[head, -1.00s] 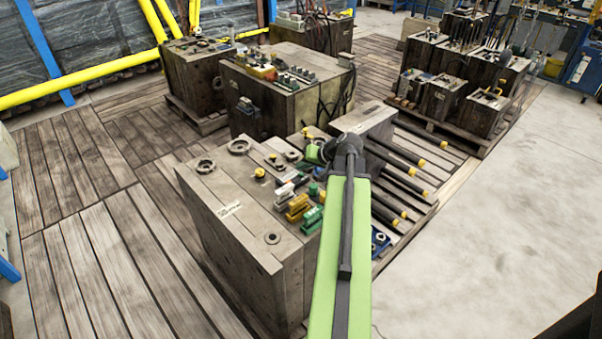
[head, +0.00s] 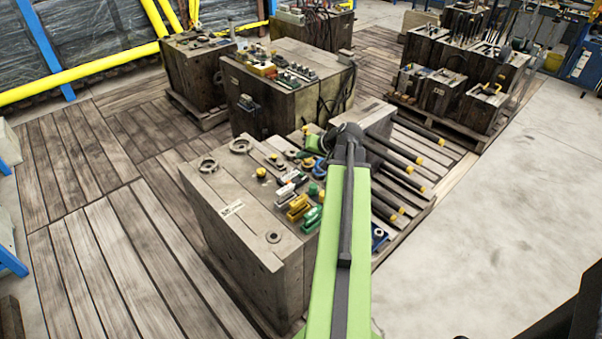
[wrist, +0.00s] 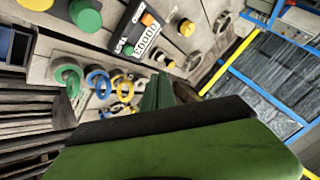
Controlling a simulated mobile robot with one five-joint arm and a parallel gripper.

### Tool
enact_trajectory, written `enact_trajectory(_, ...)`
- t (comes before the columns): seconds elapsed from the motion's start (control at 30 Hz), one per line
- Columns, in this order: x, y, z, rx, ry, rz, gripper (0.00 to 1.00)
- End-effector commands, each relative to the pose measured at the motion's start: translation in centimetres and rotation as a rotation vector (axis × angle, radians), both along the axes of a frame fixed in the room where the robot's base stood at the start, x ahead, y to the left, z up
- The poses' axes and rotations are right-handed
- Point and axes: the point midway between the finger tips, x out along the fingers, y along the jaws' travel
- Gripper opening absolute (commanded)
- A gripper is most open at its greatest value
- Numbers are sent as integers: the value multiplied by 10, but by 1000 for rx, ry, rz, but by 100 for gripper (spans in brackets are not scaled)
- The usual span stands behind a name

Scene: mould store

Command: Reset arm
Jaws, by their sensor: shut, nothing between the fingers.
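My green and dark grey arm reaches forward from the bottom of the head view over a worn wooden block (head: 238,262). Its far end is near the block's back right corner, and my gripper is not clearly seen there. In the wrist view, my gripper (wrist: 165,92) shows as dark green and grey fingers beyond the green wrist housing. The fingers are shut with nothing held. Small fittings lie beyond them, among them a green ring (wrist: 68,80), a blue ring (wrist: 97,82) and a yellow ring (wrist: 122,89). I cannot tell the exact gap from them.
Dark rods with yellow ends (head: 400,178) lie on a pallet right of the block. More loaded wooden blocks (head: 285,95) stand behind. Another pallet group (head: 440,98) stands at back right. Yellow pipes (head: 85,75) run at back left. Bare concrete floor (head: 480,225) is open at right.

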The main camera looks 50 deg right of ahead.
Motion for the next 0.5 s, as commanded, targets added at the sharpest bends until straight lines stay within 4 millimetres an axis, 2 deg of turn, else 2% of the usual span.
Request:
enact_trajectory(0.4, 0, 0, 0, 0, 0, 0, 0)
enact_trajectory(0.5, 9, 10, 3, 0, 0, 20, 0)
